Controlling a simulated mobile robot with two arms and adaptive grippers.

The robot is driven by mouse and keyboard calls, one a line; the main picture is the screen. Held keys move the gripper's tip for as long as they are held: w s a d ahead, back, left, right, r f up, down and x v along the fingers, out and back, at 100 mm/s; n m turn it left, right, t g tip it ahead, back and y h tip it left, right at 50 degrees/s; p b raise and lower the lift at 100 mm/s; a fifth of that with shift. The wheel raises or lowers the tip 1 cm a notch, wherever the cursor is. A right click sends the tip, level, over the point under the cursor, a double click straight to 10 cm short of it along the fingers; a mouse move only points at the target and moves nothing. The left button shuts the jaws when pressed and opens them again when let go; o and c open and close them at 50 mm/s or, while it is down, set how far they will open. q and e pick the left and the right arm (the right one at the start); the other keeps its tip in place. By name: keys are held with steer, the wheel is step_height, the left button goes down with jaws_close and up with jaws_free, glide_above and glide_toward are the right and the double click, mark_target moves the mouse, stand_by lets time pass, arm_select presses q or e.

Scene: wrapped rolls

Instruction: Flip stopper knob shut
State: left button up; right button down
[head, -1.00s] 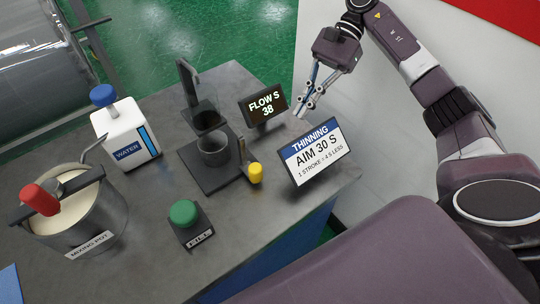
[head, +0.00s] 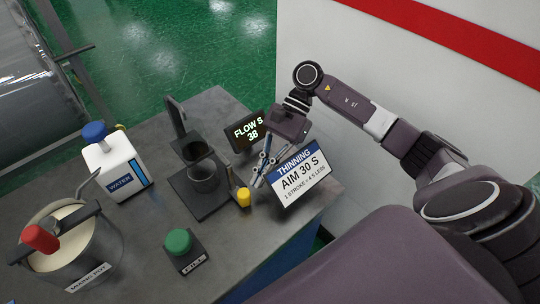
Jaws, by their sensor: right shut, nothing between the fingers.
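The stopper knob is the yellow knob (head: 244,197) at the right side of the dark flow stand (head: 208,205) with its grey cup (head: 203,176). My right gripper (head: 259,181) is shut and empty. It points down just right of and behind the yellow knob, between the flow display (head: 251,132) and the thinning sign (head: 298,180). The sign hides part of its surroundings, and I cannot tell whether a fingertip touches the knob. The display reads FLOW S 38. The sign reads AIM 30 S. My left gripper is not in view.
A green fill button (head: 179,241) stands in front of the flow stand. A white water jug (head: 115,168) and a mixing pot (head: 75,255) with a red handle stand to the left. The table's right edge runs close beside the sign.

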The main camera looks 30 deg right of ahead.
mark_target(243, 189)
steer(key=shift+s+a, duration=0.2)
steer(key=shift+a, duration=0.35)
steer(key=a, duration=0.1)
steer(key=a+b, duration=0.1)
steer(key=a, duration=0.1)
steer(key=shift+s+a+f, duration=0.1)
steer(key=shift+s+a, duration=0.15)
steer(key=shift+a, duration=0.55)
steer(key=shift+s, duration=0.1)
steer(key=shift+b, duration=0.35)
